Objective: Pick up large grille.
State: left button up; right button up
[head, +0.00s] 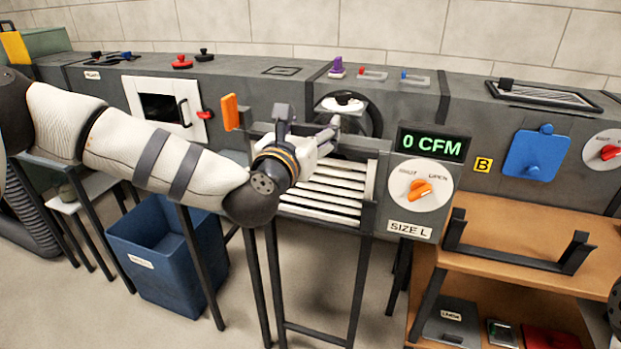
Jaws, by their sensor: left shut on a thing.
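The large grille (322,192), a panel of white slats, lies at a slant in a dark-legged stand marked SIZE L, in the middle of the head view. My left gripper (309,132) is at the grille's upper edge and shut on it. The wrist and gripper hide the grille's upper left part and the exact grip. The grille appears to be still within the stand; I cannot tell whether it is lifted.
An orange dial (420,190) and a 0 CFM display (433,145) stand right of the grille. A grey duct (250,90) with a round opening runs behind. A blue bin (165,255) stands lower left. A wooden shelf (540,225) with a dark cradle is at right.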

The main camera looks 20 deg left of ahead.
pick_arm(q)
notch_tip(320, 180, up, 38)
jog(key=p, duration=0.3)
pick_arm(e)
jog(key=shift+t, duration=0.8)
jog(key=w+r, duration=0.3)
jog(key=w, duration=0.1)
jog(key=shift+r, duration=0.4)
pick_arm(q)
jog(key=shift+f, duration=0.1)
